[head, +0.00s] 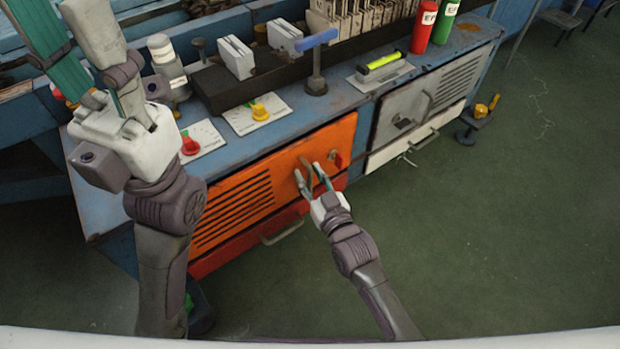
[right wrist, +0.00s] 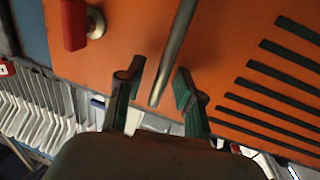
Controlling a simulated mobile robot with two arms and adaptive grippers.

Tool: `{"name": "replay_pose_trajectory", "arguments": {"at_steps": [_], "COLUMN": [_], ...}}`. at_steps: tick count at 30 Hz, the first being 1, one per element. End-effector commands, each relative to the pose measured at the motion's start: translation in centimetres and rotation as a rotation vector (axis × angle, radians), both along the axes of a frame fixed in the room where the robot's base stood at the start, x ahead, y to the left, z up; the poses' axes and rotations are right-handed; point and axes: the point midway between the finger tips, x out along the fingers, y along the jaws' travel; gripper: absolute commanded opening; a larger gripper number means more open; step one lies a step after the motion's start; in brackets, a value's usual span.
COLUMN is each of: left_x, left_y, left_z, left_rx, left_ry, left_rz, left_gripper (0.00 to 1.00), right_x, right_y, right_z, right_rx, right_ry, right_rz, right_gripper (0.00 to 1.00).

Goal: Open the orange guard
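The orange guard (head: 240,200) is a slotted panel on the front of the blue bench, and it looks shut. It also fills much of the right wrist view (right wrist: 220,45). Its metal bar handle (right wrist: 176,50) runs between the fingers of my right gripper (right wrist: 155,88), with a visible gap on both sides. In the head view my right gripper (head: 313,170) is open at the handle. A red latch or knob (head: 338,160) sits on the guard right of the handle. My left gripper (head: 62,18) is open, empty and raised at the upper left, away from the guard.
The bench top holds a red knob (head: 189,144), a yellow knob (head: 259,111), a blue-handled lever (head: 316,60) and bottles (head: 424,28). A grey guard (head: 412,108) is to the right. A red drawer front (head: 235,247) lies below the orange guard. The green floor in front is clear.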

Motion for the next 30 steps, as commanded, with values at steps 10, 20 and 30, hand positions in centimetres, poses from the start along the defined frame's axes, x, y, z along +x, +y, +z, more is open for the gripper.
{"name": "replay_pose_trajectory", "arguments": {"at_steps": [10, 20, 30], "left_x": [-0.02, -0.04, -0.14], "left_y": [-0.01, -0.02, 0.03], "left_z": [0.08, 0.08, 0.53], "left_rx": [0.001, 0.0, -0.002], "left_ry": [-0.001, -0.002, -0.007], "left_rz": [0.0, 0.0, -0.002], "left_gripper": [0.4, 0.4, 0.4], "right_x": [0.1, 0.08, -0.33], "right_y": [0.05, 0.04, -0.35], "right_z": [0.01, 0.0, 0.11], "right_rx": [0.0, 0.0, 0.0], "right_ry": [0.0, 0.0, 0.002], "right_rz": [0.0, 0.0, -0.006], "right_gripper": [0.25, 0.0, 0.0]}}
